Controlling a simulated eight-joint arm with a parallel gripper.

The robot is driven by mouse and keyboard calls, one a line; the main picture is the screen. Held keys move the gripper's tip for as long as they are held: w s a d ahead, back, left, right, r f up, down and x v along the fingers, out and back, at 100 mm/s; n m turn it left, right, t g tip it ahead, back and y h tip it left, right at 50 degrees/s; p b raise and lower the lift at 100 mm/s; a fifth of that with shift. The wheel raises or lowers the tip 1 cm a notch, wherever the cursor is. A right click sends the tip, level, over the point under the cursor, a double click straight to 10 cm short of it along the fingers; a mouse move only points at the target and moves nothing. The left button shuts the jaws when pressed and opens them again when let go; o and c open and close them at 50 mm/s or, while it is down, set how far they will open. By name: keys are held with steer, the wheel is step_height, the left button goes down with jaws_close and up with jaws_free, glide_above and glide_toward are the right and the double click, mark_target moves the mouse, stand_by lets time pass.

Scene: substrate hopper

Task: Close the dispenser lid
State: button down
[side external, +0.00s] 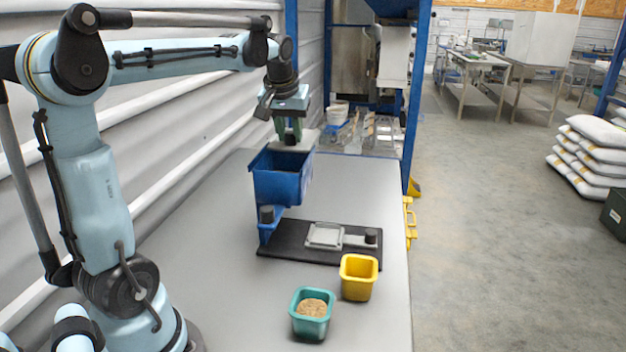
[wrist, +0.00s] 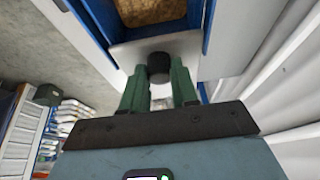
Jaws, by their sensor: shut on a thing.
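The blue dispenser hopper (side external: 278,184) stands on its post at the back left of a black base plate (side external: 290,248). Its pale lid (side external: 306,139) lies at the top on the far side; it also shows in the wrist view (wrist: 188,46). The lid does not cover the whole mouth: brown substrate (wrist: 148,11) shows inside the hopper in the wrist view. My gripper (side external: 291,137) is above the hopper, pointing down. In the wrist view its green fingers (wrist: 158,70) are shut on the black lid knob (wrist: 159,62), one on each side.
A grey sliding plate (side external: 325,235) with a black knob lies on the base plate. A yellow cup (side external: 358,277) and a teal cup with brown substrate (side external: 311,315) stand on the table in front. A blue frame post (side external: 417,95) rises behind the table's right edge.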

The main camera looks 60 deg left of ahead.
steer(key=s+d, duration=0.7)
steer(key=shift+s+d, duration=0.15)
steer(key=c, duration=0.8)
jaws_free()
steer(key=shift+c, duration=0.2)
steer(key=shift+r, duration=0.1)
steer(key=v, duration=1.2)
steer(key=d+f+m+t+h, duration=0.1)
steer(key=d+f+m, duration=0.2)
steer(key=f, duration=0.3)
steer(key=d+f+m+t+h, duration=0.1)
steer(key=d+f+m, duration=0.2)
steer(key=f, duration=0.4)
steer(key=w+d+f+m+t+h, duration=0.1)
steer(key=d+f+m, duration=0.2)
steer(key=d+f, duration=0.2)
step_height(320, 180, down, 2)
steer(key=shift+d+f+t, duration=0.2)
steer(key=shift+d+t, duration=0.1)
steer(key=shift+t, duration=0.1)
